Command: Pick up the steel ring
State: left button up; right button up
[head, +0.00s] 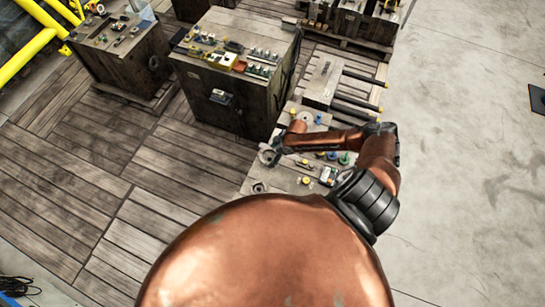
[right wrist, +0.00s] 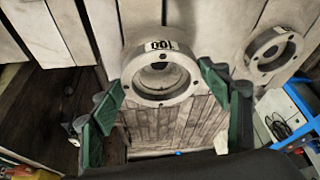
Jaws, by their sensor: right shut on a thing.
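The steel ring (right wrist: 160,92) shows in the right wrist view as a pale grey flanged ring with bolt holes and a dark printed label. It sits between the green-padded fingers of my right gripper (right wrist: 165,105), which is shut on it. In the head view my right gripper (head: 272,149) is over the left edge of the long table, with the ring (head: 267,157) at its tip. Whether the ring touches the surface below is hard to tell. My left gripper is not in view.
A second similar ring (right wrist: 273,55) lies to the right in the right wrist view. The table (head: 260,174) also bears several small coloured knobs and a block with dark rods (head: 322,82). A wooden cabinet (head: 236,95) with small parts stands close behind. Bare concrete floor lies right.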

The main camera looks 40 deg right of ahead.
jog(key=s+d+r, duration=0.5)
jog(key=s+r, duration=0.5)
jog(key=s, duration=0.3)
jog(key=shift+r+b, duration=0.4)
jog(key=shift+b, duration=0.05)
jog(key=shift+w+d, duration=0.1)
